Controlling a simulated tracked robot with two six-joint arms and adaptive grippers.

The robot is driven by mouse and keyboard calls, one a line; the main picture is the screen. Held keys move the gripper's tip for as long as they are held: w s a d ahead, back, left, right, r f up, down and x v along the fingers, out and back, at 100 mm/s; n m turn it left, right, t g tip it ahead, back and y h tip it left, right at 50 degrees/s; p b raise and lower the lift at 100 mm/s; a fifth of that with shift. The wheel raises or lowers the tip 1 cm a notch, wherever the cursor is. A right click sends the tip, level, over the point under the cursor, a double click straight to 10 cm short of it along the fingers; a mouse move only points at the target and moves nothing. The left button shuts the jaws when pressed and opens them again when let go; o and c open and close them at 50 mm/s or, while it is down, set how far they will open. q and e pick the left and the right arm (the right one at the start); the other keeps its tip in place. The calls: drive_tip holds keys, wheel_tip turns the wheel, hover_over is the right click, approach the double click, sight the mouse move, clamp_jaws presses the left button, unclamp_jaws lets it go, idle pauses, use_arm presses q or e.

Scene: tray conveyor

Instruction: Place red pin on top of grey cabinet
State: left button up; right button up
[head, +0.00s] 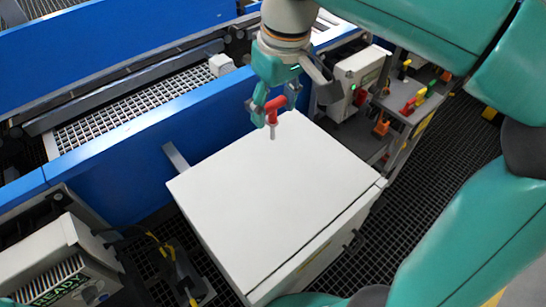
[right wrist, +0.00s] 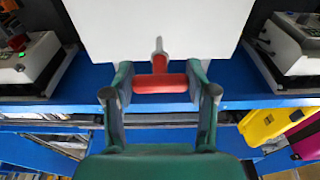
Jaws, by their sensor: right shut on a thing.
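The red pin (head: 272,106) has a red T-shaped handle and a short grey metal tip. My right gripper (head: 268,110) is shut on its handle. In the right wrist view the red pin (right wrist: 160,83) lies crosswise between the two fingers of my right gripper (right wrist: 160,88). The grey cabinet (head: 270,205) has a pale, flat, empty top. In the head view the pin's tip points down and overlaps the cabinet top near its far corner. I cannot tell whether it touches. The cabinet (right wrist: 150,25) also shows in the right wrist view. My left gripper is not in view.
A blue conveyor frame (head: 120,180) with a grid bed runs behind the cabinet. A control box with a green light (head: 355,83) and a rack of coloured tools (head: 415,100) stand at the right. A box marked READY (head: 60,265) is at the lower left.

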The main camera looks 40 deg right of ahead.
wheel_tip(320, 180, down, 13)
drive_tip(key=shift+f+b, duration=0.1)
drive_tip(key=shift+b, duration=0.2)
drive_tip(key=o, duration=1.2)
drive_tip(key=shift+c, duration=0.2)
wheel_tip(320, 180, up, 12)
drive_tip(key=s, duration=0.2)
drive_tip(key=shift+p, duration=0.3)
drive_tip(key=shift+d, duration=0.1)
